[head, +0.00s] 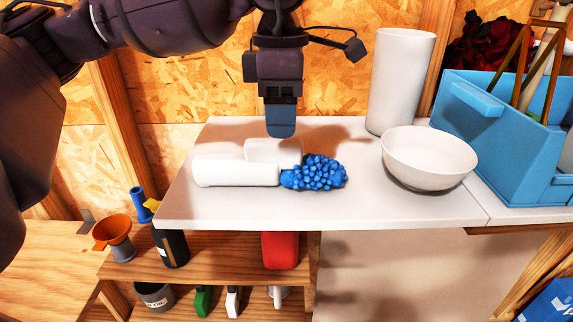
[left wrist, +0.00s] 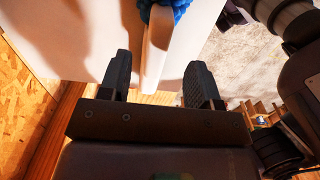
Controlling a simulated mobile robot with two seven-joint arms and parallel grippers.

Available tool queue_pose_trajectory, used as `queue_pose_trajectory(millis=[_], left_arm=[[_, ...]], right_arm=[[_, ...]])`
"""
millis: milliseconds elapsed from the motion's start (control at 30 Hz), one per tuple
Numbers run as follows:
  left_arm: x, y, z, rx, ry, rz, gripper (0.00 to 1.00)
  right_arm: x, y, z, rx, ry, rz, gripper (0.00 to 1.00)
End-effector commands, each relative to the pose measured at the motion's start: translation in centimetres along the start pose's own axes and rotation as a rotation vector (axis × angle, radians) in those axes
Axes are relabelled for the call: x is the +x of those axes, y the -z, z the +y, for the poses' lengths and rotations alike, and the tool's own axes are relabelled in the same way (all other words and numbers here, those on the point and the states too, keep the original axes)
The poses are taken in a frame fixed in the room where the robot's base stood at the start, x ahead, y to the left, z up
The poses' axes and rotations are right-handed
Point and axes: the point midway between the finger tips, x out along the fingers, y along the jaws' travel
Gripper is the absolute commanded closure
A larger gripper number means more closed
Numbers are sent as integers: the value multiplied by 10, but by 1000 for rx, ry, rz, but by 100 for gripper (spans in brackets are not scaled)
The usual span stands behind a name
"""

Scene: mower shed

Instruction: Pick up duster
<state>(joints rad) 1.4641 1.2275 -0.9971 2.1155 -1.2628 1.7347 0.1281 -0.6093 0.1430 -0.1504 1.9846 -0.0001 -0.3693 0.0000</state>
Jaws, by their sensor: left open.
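The duster has a bumpy blue head (head: 315,173) and lies on the white worktop (head: 400,210) near its front left. A white cylinder (head: 235,173) lies at the left of the head, and a second white piece (head: 270,150) sits just behind; I cannot tell which is the handle. My left gripper (head: 281,130) points down above and behind the duster, apart from it. In the left wrist view its two fingers (left wrist: 158,85) are apart, with a white piece (left wrist: 155,55) and some blue (left wrist: 165,8) beyond them. My right gripper is not in view.
A white bowl (head: 428,160) and a tall white vase (head: 399,80) stand right of the duster. A blue tool caddy (head: 510,140) is at the far right. Below the worktop, a wooden shelf (head: 205,258) holds bottles and a red container (head: 280,250). A chipboard wall stands behind.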

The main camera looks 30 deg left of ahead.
Motion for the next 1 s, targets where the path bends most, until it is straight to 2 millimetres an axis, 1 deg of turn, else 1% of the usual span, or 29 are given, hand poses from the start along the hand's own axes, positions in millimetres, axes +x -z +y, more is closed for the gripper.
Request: queue_pose_trajectory(millis=[67, 233, 400, 500, 700, 767, 1000], left_arm=[[6, 2, 0, 0, 1, 1, 43], [28, 6, 2, 0, 2, 2, 43], [47, 6, 2, 1, 2, 1, 43], [51, 6, 2, 1, 2, 0, 43], [51, 6, 2, 1, 1, 0, 43], [51, 6, 2, 1, 1, 0, 50], [51, 6, 2, 1, 1, 0, 87]], right_arm=[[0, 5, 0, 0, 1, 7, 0], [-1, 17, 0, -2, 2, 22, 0], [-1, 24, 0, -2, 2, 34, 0], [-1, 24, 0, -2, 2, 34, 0], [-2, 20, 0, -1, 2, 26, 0], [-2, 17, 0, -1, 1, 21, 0], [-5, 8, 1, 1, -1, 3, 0]])
